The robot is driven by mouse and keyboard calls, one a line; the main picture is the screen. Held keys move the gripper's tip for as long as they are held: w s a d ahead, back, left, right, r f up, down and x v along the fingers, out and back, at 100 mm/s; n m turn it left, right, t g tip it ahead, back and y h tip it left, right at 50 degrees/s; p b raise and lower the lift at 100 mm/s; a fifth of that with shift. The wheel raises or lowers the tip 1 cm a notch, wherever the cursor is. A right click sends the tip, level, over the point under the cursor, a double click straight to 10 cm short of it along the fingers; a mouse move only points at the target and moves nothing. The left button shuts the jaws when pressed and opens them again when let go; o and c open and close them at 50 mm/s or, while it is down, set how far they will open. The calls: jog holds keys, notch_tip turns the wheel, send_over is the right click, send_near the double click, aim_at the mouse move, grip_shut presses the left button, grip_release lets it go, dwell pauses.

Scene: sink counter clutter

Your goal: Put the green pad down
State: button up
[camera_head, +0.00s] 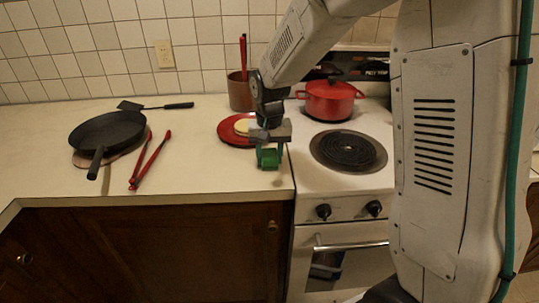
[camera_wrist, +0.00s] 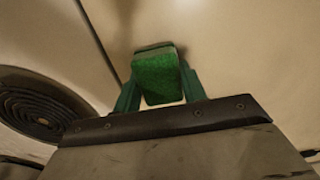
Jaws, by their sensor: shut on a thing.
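The green pad (camera_wrist: 157,76) is a small block with a rough green face, and the wrist view shows it between the two green fingers. My gripper (camera_head: 269,160) is shut on the pad in the head view. It is over the front right part of the cream counter (camera_head: 215,175), close to the stove's left edge. In the wrist view my gripper (camera_wrist: 158,92) has a finger on each side of the pad, above a pale surface with a dark seam. I cannot tell the exact gap between pad and counter.
A red plate (camera_head: 229,138) with a pale item lies just behind my gripper. A utensil pot (camera_head: 241,92) stands behind it. The stove burner (camera_head: 347,148) and red pot (camera_head: 329,101) are at right. A black pan (camera_head: 108,133), red tongs (camera_head: 148,163) and spatula (camera_head: 158,106) lie left. Counter between is clear.

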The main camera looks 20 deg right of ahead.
aim_at(270, 153)
jog(key=shift+f, duration=0.1)
jog(key=o, duration=0.9)
jog(key=shift+o, duration=0.2)
notch_tip(270, 153, up, 12)
jog(key=s+d+r+n, duration=0.1)
jog(key=s, duration=1.4)
jog(key=s+d+r+n+t, duration=0.1)
jog(key=s+d+r+n, duration=0.1)
jog(key=s, duration=1.3)
jog(key=shift+s+r+n, duration=0.15)
jog(key=shift+n, duration=0.15)
